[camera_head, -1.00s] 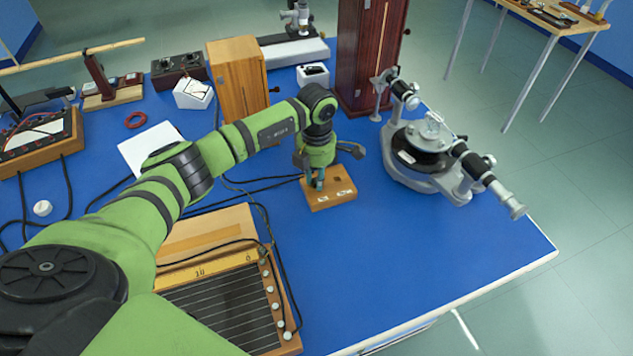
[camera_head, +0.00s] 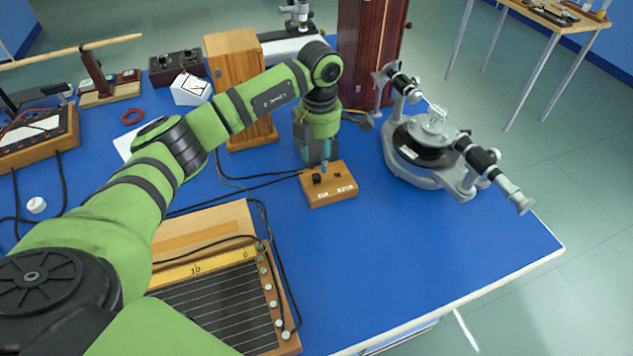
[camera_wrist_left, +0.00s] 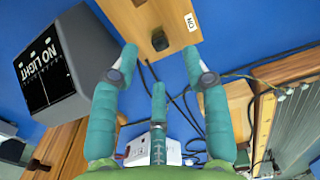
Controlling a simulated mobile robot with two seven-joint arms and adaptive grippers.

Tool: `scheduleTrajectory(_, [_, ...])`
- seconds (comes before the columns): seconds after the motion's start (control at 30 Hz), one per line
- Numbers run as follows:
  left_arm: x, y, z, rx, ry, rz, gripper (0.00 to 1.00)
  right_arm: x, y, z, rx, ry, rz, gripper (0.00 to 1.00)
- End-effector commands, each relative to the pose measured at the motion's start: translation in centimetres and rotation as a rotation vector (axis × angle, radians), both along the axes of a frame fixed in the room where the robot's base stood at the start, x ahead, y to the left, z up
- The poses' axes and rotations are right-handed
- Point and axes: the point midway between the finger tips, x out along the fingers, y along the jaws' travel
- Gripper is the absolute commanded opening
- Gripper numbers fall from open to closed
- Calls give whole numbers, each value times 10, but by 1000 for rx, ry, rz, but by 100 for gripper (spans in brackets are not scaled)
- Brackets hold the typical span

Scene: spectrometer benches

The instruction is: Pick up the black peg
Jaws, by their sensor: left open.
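The black peg (camera_head: 317,179) stands in the top of a small wooden block (camera_head: 345,193) with white labels, on the blue bench. My left gripper (camera_head: 324,168) points down just above and behind the block, with its teal fingertips close to the peg. In the left wrist view the peg (camera_wrist_left: 160,40) shows on the block (camera_wrist_left: 133,19), beyond and roughly between the open teal fingers (camera_wrist_left: 159,62), which hold nothing. My right gripper is not in view.
A grey spectrometer (camera_head: 425,160) stands right of the block. A wooden box (camera_head: 235,75) and a dark red cabinet (camera_head: 368,50) stand behind. A ruled board (camera_head: 225,305) lies front left, with black cables near the block. The bench's front right is clear.

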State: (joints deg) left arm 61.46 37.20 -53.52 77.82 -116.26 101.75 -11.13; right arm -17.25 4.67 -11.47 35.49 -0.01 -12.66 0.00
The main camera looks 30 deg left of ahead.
Motion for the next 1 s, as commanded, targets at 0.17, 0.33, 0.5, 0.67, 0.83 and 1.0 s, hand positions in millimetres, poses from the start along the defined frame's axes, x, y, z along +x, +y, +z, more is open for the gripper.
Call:
scheduleTrajectory(0.17, [-4, 0, -1, -1, -1, -10, 47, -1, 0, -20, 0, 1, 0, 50])
scheduleTrajectory(0.33, [-10, -1, -3, -1, 1, -28, 47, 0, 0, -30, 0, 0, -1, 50])
scheduleTrajectory(0.5, [-10, -1, -17, -1, 4, -27, 47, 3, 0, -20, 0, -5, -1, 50])
scheduleTrajectory(0.67, [-10, -1, -39, -2, 6, -27, 47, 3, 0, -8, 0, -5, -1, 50])
scheduleTrajectory(0.83, [-9, -1, -62, -1, 2, -28, 47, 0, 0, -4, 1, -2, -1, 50])
scheduleTrajectory(1.0, [-9, -1, -68, -1, -1, -28, 47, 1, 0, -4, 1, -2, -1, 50])
